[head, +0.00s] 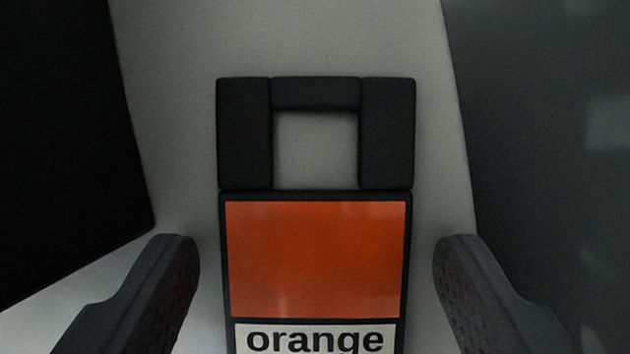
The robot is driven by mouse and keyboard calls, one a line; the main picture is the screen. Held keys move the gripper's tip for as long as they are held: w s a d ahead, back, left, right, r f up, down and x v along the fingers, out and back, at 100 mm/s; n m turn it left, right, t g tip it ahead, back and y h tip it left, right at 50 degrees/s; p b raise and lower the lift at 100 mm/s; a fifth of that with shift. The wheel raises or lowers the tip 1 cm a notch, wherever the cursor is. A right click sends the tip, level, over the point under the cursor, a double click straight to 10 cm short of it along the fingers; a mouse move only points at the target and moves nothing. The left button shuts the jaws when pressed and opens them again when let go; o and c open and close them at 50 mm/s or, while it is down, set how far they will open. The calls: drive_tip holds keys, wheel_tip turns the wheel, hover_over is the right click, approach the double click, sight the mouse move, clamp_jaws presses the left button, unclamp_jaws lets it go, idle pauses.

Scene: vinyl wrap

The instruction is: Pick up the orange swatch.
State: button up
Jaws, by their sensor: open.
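The orange swatch (316,260) lies in the middle of the head view. It is a black-framed card with an orange panel, a white label reading "orange" below it, and a black square loop handle at the top. Its lower end is cut off by the picture's edge. My gripper (317,255) is open, with one dark finger on each side of the swatch. A gap shows between each finger and the swatch's edges, and nothing is held.
The swatch is over a pale grey surface (180,120). A black area (60,130) fills the left side, and a dark grey, faintly shiny surface (550,140) fills the right. The pale surface above the handle is clear.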

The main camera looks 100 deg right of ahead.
sight(321, 283)
drive_tip(key=shift+f, duration=0.2)
drive_tip(key=c, duration=0.8)
drive_tip(key=shift+w+r, duration=0.1)
drive_tip(key=shift+r, duration=0.5)
wheel_tip(321, 283, up, 3)
drive_tip(key=shift+f, duration=0.2)
drive_tip(key=s+d, duration=0.1)
drive_tip(key=d, duration=0.5)
drive_tip(key=s+d, duration=0.1)
drive_tip(key=d, duration=0.4)
drive_tip(key=s+d+p, duration=0.1)
drive_tip(key=d, duration=0.5)
drive_tip(key=shift+s+d+f, duration=0.1)
drive_tip(key=shift+s+d, duration=0.2)
drive_tip(key=shift+s, duration=0.05)
